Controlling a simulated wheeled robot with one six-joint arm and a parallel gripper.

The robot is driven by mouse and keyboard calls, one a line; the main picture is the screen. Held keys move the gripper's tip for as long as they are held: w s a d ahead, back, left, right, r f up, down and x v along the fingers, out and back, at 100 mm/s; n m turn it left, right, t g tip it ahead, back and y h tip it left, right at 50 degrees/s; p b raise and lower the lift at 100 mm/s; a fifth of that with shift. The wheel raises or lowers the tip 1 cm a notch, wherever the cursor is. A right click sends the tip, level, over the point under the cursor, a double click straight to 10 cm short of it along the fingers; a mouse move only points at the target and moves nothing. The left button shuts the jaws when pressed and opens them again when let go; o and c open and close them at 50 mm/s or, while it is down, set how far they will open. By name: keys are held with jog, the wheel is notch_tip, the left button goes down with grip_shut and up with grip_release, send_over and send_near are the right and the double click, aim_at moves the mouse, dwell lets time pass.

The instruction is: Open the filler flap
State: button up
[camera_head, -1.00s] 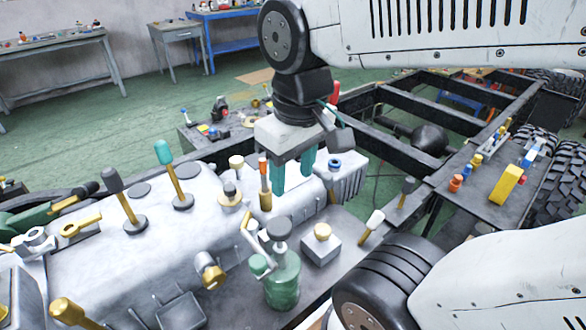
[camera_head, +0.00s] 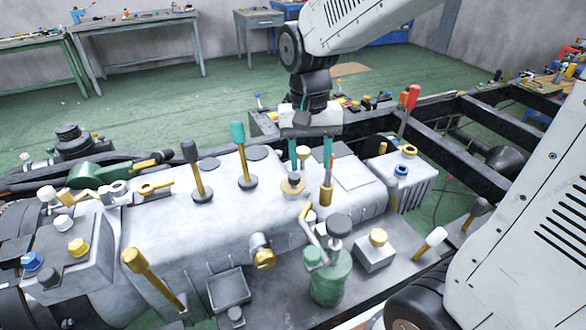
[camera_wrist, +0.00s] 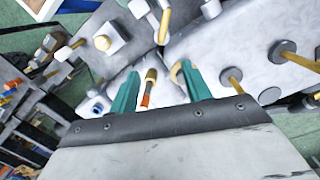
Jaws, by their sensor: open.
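My gripper (camera_head: 310,168) is open and empty, pointing down over the grey engine block (camera_head: 215,210). Its teal fingers also show in the wrist view (camera_wrist: 160,78). A gold round fitting (camera_head: 292,187) sits on the block just below the left finger, partly hidden by it; in the wrist view it shows beside the right finger (camera_wrist: 177,72). A gold-and-orange upright handle (camera_head: 326,194) stands under the right finger and appears between the fingers in the wrist view (camera_wrist: 149,88). I cannot tell for certain which part is the filler flap; no lifted flap is clear.
Tall levers with dark (camera_head: 191,153) and teal (camera_head: 238,138) knobs rise left of my gripper. A red-topped lever (camera_head: 411,98) stands to its right. A green canister (camera_head: 330,278) and a gold-knobbed grey box (camera_head: 375,254) are in front. Black chassis rails (camera_head: 430,137) run behind.

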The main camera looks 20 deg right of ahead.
aim_at(294, 175)
jog(key=w+m, duration=0.1)
jog(key=w, duration=0.1)
jog(key=w+m, duration=0.1)
jog(key=w, duration=0.1)
jog(key=w+m, duration=0.1)
jog(key=w, duration=0.1)
jog(key=shift+a+f+m+t, duration=0.1)
jog(key=shift+a+m+t, duration=0.25)
jog(key=shift+m+t, duration=0.05)
jog(key=shift+m, duration=0.3)
jog(key=shift+f, duration=3.9)
grip_shut()
